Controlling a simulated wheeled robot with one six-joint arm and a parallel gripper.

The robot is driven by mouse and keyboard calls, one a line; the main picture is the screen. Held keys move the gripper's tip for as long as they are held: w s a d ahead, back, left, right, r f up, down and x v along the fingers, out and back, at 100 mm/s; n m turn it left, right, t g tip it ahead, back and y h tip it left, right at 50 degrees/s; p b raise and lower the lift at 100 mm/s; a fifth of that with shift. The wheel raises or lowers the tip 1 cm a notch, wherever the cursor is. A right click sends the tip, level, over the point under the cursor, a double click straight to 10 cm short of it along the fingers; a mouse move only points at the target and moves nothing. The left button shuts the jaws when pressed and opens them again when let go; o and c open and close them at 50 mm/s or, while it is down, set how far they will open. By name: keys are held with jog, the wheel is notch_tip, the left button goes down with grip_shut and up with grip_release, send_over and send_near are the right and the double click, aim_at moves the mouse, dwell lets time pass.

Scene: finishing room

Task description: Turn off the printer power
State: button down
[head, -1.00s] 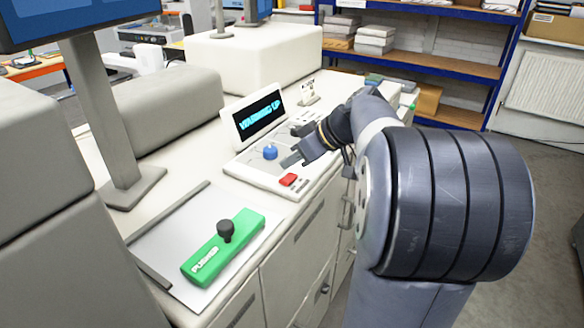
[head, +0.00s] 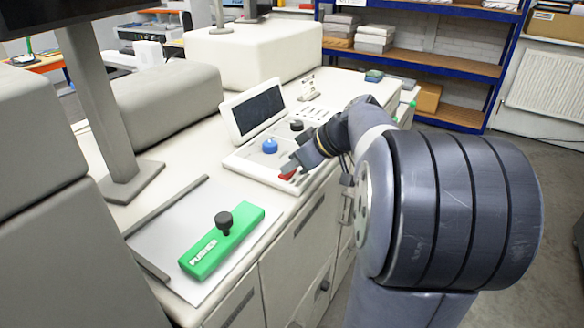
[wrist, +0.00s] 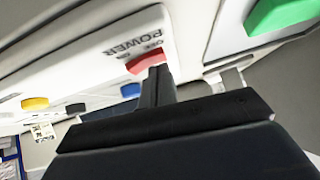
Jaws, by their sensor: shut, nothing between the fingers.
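The printer's control panel (head: 243,163) lies on the white machine top, with a tilted display (head: 259,109) that is dark. The red power switch (head: 288,174) is at the panel's near right corner. In the wrist view the red switch (wrist: 146,61) sits below the words POWER, OFF and ON. My gripper (head: 291,165) is shut and empty, with its tip at the red switch and partly covering it in the head view. In the wrist view my fingertips (wrist: 157,72) overlap the switch's edge; whether they press on it I cannot tell.
A blue knob (head: 270,146) and a black knob (head: 296,125) stand close by on the panel. A green block marked PUSHER (head: 222,240) with a black knob lies on a grey sheet at the front. A monitor post (head: 106,120) stands at the left.

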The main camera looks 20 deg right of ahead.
jog(key=shift+d, duration=0.1)
jog(key=shift+w+d, duration=0.45)
jog(key=shift+d, duration=0.15)
jog(key=shift+r, duration=0.1)
